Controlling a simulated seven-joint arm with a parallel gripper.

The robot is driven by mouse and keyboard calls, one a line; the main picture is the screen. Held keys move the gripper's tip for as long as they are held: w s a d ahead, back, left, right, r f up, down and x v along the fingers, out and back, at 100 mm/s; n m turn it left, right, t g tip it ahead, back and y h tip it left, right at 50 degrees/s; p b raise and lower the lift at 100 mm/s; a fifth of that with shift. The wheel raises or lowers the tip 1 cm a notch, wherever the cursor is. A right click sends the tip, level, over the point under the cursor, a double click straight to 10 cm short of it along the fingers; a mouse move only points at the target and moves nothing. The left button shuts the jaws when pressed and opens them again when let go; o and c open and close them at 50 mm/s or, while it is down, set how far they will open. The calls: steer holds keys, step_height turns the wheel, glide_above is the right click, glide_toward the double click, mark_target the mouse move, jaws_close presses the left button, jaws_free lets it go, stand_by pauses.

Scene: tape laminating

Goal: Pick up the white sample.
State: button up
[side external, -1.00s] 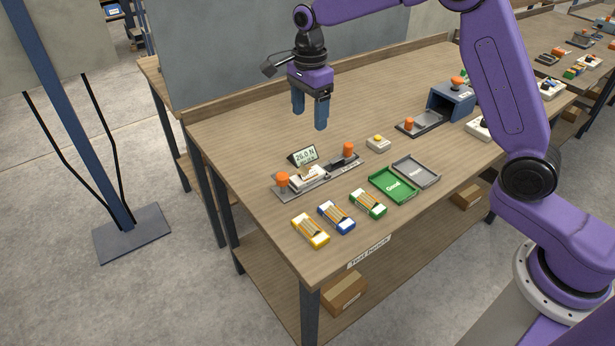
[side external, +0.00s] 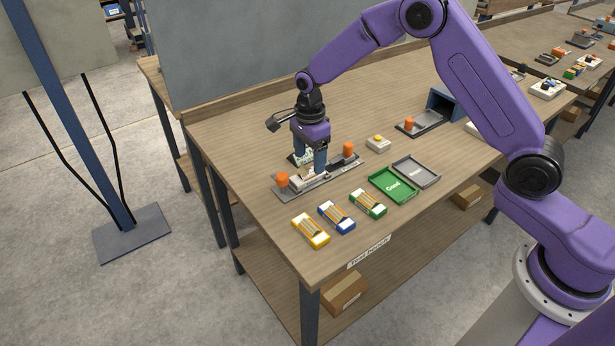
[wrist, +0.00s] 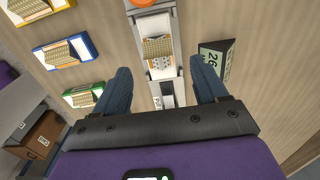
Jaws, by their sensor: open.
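The white sample (side external: 310,178) lies on the grey test fixture (side external: 285,190), which has an orange knob at each end. In the wrist view the white sample (wrist: 155,30) shows with a tan gridded patch, lying lengthwise along the fixture between my fingers and beyond their tips. My gripper (side external: 309,165) is low over the fixture with its fingers down. In the wrist view my gripper (wrist: 163,75) is open, one blue finger on each side of the fixture.
A small display (wrist: 215,60) stands close beside one finger. Yellow (side external: 310,230), blue (side external: 337,217) and green (side external: 368,203) samples lie in front of the fixture. A green tray (side external: 392,186) and a grey tray (side external: 415,171) are to the right. The back left of the table is clear.

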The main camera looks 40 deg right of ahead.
mark_target(310, 170)
steer(key=shift+d+f, duration=0.15)
steer(key=shift+f, duration=2.2)
steer(key=c, duration=1.2)
steer(key=shift+o, duration=0.2)
steer(key=shift+r, duration=0.1)
